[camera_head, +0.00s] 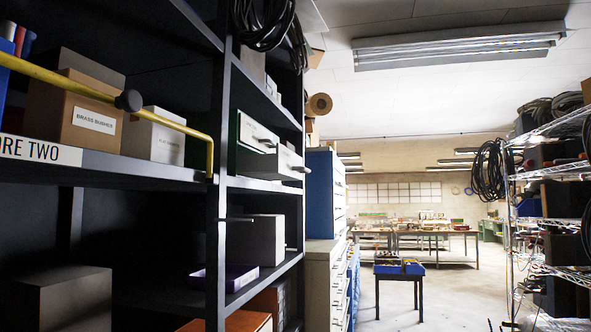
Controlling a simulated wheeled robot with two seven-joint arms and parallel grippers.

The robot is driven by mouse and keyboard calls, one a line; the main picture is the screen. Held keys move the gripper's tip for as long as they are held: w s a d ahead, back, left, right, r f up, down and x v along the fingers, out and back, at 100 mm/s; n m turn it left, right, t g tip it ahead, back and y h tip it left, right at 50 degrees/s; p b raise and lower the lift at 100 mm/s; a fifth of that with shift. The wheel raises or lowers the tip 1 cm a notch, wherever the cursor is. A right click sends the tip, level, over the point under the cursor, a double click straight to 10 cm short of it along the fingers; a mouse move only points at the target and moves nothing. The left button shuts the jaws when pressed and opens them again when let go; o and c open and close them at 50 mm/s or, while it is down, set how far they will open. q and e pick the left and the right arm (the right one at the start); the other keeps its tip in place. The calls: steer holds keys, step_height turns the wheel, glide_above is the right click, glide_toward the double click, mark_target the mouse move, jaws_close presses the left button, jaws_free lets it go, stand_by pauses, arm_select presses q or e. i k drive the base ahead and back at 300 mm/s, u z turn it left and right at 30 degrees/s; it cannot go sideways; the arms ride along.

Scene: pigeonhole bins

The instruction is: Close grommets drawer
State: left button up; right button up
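No label reading grommets is legible in the head view. On the dark shelving to the left, a light-fronted drawer (284,162) with a small handle juts out beyond the shelf edge. Just above and left of it is another light drawer front (257,132) with a handle, beside a green side panel. I cannot tell which of these, if either, is the grommets drawer. Neither of my grippers is in view.
A box labelled brass bushes (95,121) stands on the near shelf behind a yellow rail (150,117). A blue cabinet (319,190) stands past the shelving. A wire rack (555,175) lines the right side. The aisle floor (450,300) between is largely open.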

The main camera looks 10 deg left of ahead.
mark_target(283, 165)
steer(key=u, duration=0.9)
steer(key=k, duration=1)
steer(key=z, duration=0.85)
steer(key=i, duration=1.3)
steer(key=u, duration=0.6)
steer(key=i, duration=0.95)
steer(key=u, duration=0.9)
